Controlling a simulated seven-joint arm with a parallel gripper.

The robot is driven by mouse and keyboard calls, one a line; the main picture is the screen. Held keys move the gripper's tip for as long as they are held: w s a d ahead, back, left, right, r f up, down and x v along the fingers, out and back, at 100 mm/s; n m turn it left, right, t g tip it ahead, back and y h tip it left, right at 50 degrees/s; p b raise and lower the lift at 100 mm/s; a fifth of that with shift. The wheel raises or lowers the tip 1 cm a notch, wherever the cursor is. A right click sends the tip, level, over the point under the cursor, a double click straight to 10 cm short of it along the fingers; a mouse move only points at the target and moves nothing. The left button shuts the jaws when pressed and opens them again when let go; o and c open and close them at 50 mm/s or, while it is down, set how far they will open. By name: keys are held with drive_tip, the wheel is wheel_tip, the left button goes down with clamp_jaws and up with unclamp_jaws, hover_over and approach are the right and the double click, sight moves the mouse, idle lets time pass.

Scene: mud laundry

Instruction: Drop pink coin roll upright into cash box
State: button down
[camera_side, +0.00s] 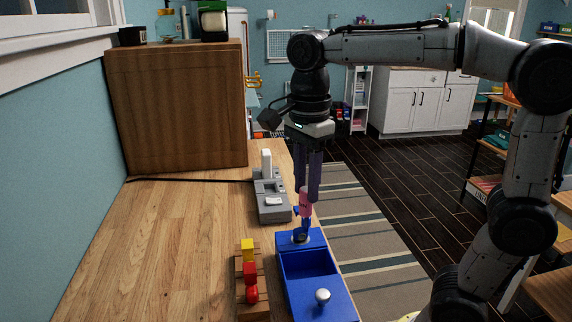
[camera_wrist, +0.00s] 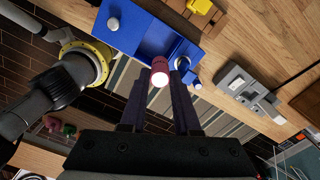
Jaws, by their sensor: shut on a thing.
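My gripper (camera_side: 307,192) points down above the blue cash box (camera_side: 282,273), with its fingers closed on the pink coin roll (camera_side: 305,207). The roll looks roughly upright and hangs below the fingertips, near a small blue part at the box's back end. In the wrist view the roll (camera_wrist: 159,72) shows its pale end between the fingertips (camera_wrist: 158,80). The blue box (camera_wrist: 150,37) lies just past it. A dark round opening (camera_side: 300,238) is in the box's back section. I cannot tell whether the roll is directly over it.
A wooden rack (camera_side: 239,285) with yellow and red pieces stands left of the box. A grey device (camera_side: 271,207) stands behind it. A silver knob (camera_side: 322,296) sits on the box's front part. The counter's left side is clear. A large wooden cabinet (camera_side: 180,110) stands at the back.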

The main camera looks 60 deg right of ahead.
wheel_tip(320, 180, down, 10)
drive_tip(key=s, duration=0.1)
drive_tip(key=shift+s+a+n, duration=0.25)
drive_tip(key=shift+s+n, duration=0.05)
drive_tip(key=shift+s, duration=0.1)
idle(0.4)
drive_tip(key=shift+f, duration=0.2)
idle(1.1)
drive_tip(key=shift+f, duration=0.35)
drive_tip(key=shift+f, duration=0.35)
idle(0.3)
drive_tip(key=shift+f, duration=0.7)
drive_tip(key=shift+f, duration=0.35)
drive_tip(key=shift+f, duration=0.35)
